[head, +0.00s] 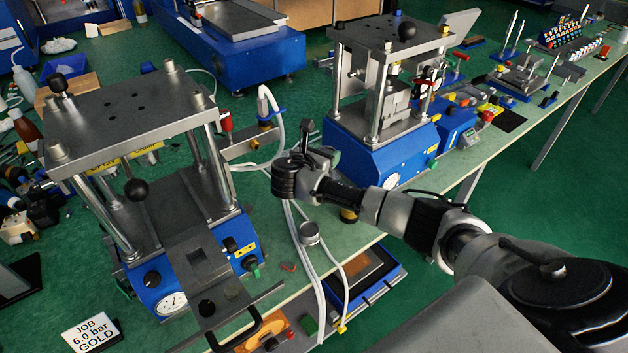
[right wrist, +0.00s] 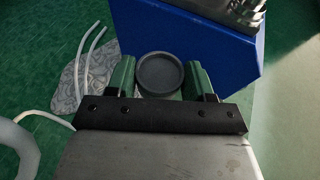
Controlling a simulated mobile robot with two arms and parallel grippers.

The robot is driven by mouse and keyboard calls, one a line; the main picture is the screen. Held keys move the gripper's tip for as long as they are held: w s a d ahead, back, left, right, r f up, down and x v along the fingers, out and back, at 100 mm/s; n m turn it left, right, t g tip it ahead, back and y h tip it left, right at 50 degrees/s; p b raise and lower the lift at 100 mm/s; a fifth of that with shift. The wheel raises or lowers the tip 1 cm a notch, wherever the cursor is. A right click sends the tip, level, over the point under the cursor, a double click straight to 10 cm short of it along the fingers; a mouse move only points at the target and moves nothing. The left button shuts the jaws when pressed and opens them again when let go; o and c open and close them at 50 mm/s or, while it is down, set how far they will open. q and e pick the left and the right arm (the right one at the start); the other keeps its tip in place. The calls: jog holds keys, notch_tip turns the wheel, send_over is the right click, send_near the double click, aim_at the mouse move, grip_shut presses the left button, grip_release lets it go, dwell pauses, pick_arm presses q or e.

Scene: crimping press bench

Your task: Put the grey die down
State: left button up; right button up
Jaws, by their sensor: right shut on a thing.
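In the right wrist view, the grey die (right wrist: 160,73) is a round, shallow cup with a raised rim, seen from above. It sits between the two green finger pads of my right gripper (right wrist: 160,80), which is shut on it. In the head view my right gripper (head: 305,172) is above the bench, between the two blue presses, and the die cannot be made out there. I cannot tell whether the die touches the bench top. My left gripper is not in view.
The right press (head: 380,150) is close beside my right gripper. The left press (head: 160,190) stands at the front left. A patterned cloth (right wrist: 85,78) lies left of the die.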

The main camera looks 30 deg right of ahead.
jog(key=f, duration=0.2)
jog(key=shift+w+f, duration=0.3)
jog(key=shift+s+f, duration=0.15)
jog(key=shift+f, duration=0.45)
jog(key=shift+s+f, duration=0.15)
jog(key=shift+f, duration=0.75)
notch_tip(320, 180, down, 3)
jog(key=shift+w+f+b, duration=0.1)
jog(key=shift+f+b, duration=0.1)
jog(key=shift+b, duration=0.25)
jog(key=shift+f, duration=0.3)
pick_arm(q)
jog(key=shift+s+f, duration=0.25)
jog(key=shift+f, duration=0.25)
pick_arm(e)
jog(key=shift+f, duration=0.1)
